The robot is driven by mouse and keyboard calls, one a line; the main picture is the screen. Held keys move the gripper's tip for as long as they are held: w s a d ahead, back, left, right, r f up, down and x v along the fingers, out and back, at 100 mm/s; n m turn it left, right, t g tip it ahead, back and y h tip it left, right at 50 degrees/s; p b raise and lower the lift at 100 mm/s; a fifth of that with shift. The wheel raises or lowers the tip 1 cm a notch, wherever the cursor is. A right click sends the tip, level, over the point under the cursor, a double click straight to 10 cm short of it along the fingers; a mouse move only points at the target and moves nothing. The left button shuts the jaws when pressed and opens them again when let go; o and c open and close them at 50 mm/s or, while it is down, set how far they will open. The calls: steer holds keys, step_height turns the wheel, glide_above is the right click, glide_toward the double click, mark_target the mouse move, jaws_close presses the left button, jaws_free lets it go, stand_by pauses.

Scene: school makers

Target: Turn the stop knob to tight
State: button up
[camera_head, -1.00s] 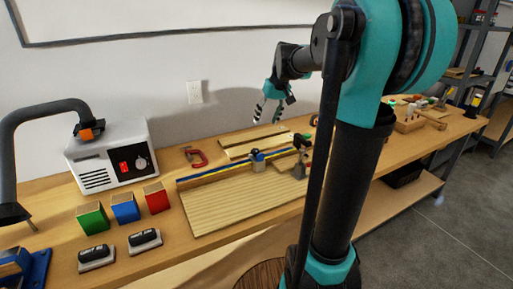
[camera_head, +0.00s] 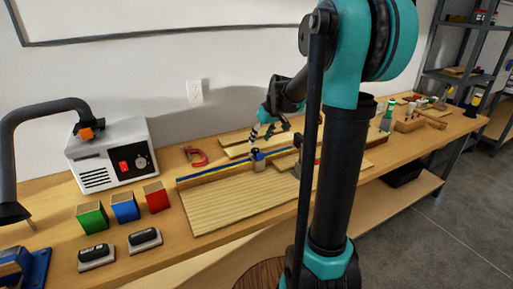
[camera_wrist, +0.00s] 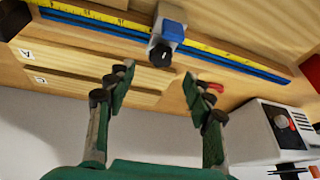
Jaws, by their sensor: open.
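The stop (camera_head: 258,163) is a small grey block with a blue part, sitting on the blue-and-yellow measuring rail (camera_head: 214,172) behind the ribbed wooden board. In the wrist view its black round knob (camera_wrist: 160,55) faces the camera, beside the blue part (camera_wrist: 173,30). My gripper (camera_head: 266,134) is open and empty, just above and behind the stop in the head view. In the wrist view the open fingers (camera_wrist: 157,82) point toward the knob, which appears between and beyond their tips. They look apart from it. The knob's setting cannot be read.
A red clamp (camera_head: 194,156) lies left of the rail. A white machine (camera_head: 110,155) and coloured blocks (camera_head: 125,207) stand farther left. Wooden strips (camera_wrist: 85,85) lie behind the rail.

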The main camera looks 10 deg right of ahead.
mark_target(255, 149)
steer(key=x, duration=0.6)
steer(key=c, duration=1.1)
steer(key=shift+c, duration=0.3)
